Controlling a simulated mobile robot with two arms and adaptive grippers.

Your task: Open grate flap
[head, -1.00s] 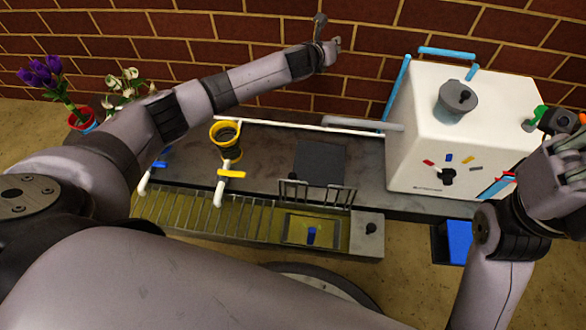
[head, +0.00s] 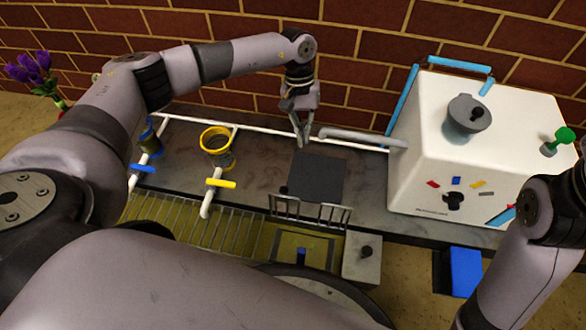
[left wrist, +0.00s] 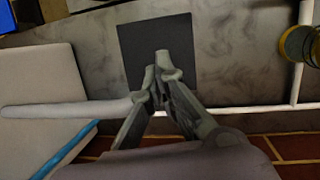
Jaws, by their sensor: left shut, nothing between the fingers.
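A wire grate (head: 215,228) covers the left part of the trough at the counter's front. A short upright wire section (head: 310,210), which looks like the grate flap, stands raised at the back edge of an uncovered yellowish basin (head: 275,243). My left gripper (head: 303,138) is shut and empty, pointing down above the counter behind the dark square plate (head: 317,177). In the left wrist view its closed fingertips (left wrist: 161,66) appear over the dark plate (left wrist: 140,38). It is apart from the raised wire section. My right gripper is outside the head view; only that arm shows.
A white box (head: 480,150) with a grey lid knob stands at right, its grey spout (head: 360,137) reaching left near my left gripper. White pipes with a yellow valve (head: 221,183) and a yellow ring (head: 217,139) stand at left. A blue bin (head: 464,270) is below right.

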